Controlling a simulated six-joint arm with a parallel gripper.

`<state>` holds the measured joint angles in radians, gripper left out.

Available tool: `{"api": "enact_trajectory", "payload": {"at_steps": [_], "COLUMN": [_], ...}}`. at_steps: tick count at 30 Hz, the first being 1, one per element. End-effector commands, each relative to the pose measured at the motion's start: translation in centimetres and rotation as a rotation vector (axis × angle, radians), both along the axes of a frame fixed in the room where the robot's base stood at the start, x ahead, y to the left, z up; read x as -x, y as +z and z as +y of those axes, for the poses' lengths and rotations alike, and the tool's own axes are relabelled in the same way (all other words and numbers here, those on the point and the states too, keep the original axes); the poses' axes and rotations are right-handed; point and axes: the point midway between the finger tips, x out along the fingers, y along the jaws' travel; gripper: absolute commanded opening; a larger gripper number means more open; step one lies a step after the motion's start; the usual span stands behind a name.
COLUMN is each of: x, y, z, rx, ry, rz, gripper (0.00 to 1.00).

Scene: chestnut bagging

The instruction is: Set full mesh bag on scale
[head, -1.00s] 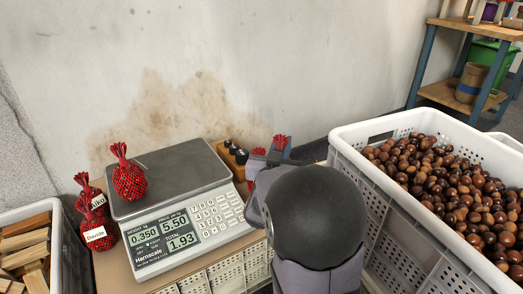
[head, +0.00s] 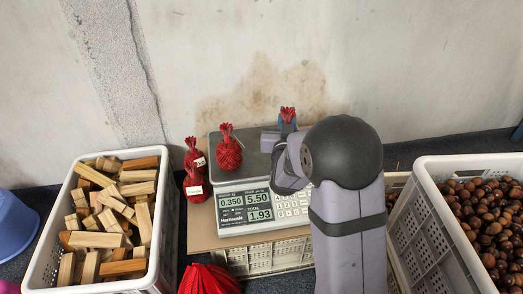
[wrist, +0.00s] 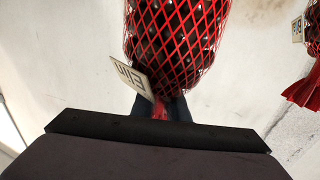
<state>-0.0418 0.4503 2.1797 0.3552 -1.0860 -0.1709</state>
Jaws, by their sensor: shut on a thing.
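My gripper (head: 283,132) is shut on the gathered neck of a red mesh bag, whose top tuft (head: 287,113) sticks up above the fingers in the head view. The wrist view shows this bag's body (wrist: 180,40), full of dark chestnuts, with a pale tag (wrist: 130,76). My gripper hides the body in the head view. The gripper appears over the right part of the scale's (head: 248,170) grey plate; I cannot tell whether the bag touches it. Another full red bag (head: 229,154) stands on the plate's left. The display reads 0.350, 5.50 and 1.93.
Two tagged red bags, one behind (head: 193,152) and one in front (head: 194,186), stand left of the scale. A crate of wood blocks (head: 158,262) is at left, a chestnut crate (head: 430,215) at right. A red mesh item (head: 208,280) shows at the bottom. Part of another bag (wrist: 303,88) shows in the wrist view.

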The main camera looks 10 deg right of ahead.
Motion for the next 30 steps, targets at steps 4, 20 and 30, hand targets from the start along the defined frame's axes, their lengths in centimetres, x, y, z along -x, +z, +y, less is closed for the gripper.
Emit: {"api": "enact_trajectory", "payload": {"at_steps": [4, 20, 30], "x": [-3.0, -4.8, -4.8], "y": [2.0, 3.5, -1.3], "z": [3.9, 7.6, 7.6], "rx": [0.001, 0.000, 0.001], "ry": [0.128, 0.272, 0.271], "rz": [-0.008, -0.002, -0.001], "gripper": [0.00, 0.00, 0.00]}}
